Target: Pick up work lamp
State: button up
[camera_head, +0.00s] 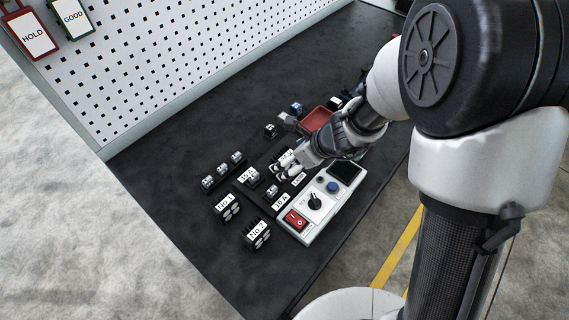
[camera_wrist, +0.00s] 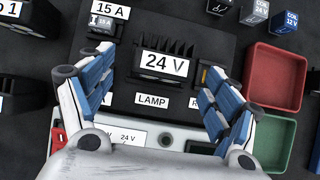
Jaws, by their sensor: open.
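The work lamp, which I take to be the black finned block with a white "24 V" label (camera_wrist: 166,64), sits on a dark base behind a "LAMP" label (camera_wrist: 152,101) in the wrist view. My gripper (camera_wrist: 157,78) is open, with one blue-padded finger to the left of the block and one to the right. A gap shows on both sides, and I see no contact. In the head view my gripper (camera_head: 292,164) is low over the parts on the dark bench and largely hides that spot.
A red tray (camera_wrist: 274,77) and a green tray (camera_wrist: 272,143) lie to the right. A "15 A" part (camera_wrist: 103,24) is at the left. A control panel with a red switch (camera_head: 296,219) stands close in front. Free bench lies toward the pegboard (camera_head: 150,60).

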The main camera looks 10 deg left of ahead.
jog(key=b+x, duration=0.1)
jog(key=x, duration=0.1)
jog(key=b+x, duration=0.1)
jog(key=x, duration=0.2)
jog(key=shift+w+a, duration=0.1)
jog(key=shift+w, duration=0.15)
jog(key=shift+r, duration=0.1)
jog(key=shift+c, duration=0.2)
jog(key=c, duration=1.5)
